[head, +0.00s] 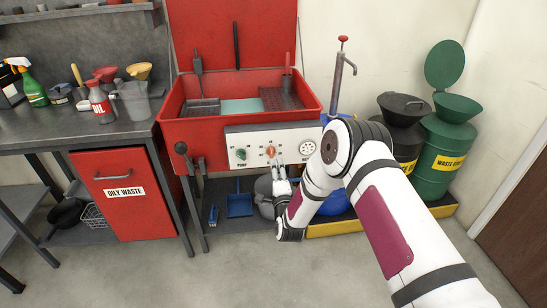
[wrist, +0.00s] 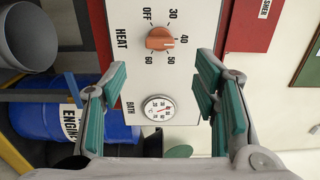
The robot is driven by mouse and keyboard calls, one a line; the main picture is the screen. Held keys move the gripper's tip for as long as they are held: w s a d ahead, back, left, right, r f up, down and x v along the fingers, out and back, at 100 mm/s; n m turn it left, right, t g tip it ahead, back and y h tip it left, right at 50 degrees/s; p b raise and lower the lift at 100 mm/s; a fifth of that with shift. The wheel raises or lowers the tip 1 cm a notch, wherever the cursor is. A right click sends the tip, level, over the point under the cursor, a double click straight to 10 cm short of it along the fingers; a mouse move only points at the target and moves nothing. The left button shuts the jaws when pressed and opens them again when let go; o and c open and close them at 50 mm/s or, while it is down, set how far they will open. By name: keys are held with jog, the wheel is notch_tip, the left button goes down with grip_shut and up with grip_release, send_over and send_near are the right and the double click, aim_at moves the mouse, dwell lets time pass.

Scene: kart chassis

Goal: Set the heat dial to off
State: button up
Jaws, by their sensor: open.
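The orange heat dial (wrist: 160,38) is on the white control panel (wrist: 125,18), with OFF, 30, 40, 50 and 60 printed around it. The wrist view is turned sideways. The dial's long axis lies across the picture, and its narrower end appears to face 40. My gripper (wrist: 162,75) is open, with a green-padded finger on each side and nothing between them. The dial lies just beyond the fingertips, apart from both. In the head view my gripper (head: 279,172) is in front of the panel, just below the dial (head: 271,152).
A round BATH gauge (wrist: 159,109) sits between my fingers in the wrist view. A green PUMP knob (head: 241,154) is left of the dial.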

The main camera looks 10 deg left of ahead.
aim_at(272, 155)
jog(key=b+x, duration=0.1)
jog(key=x, duration=0.9)
jog(key=shift+b, duration=0.3)
jog(key=c, duration=1.2)
jog(key=shift+o, duration=0.2)
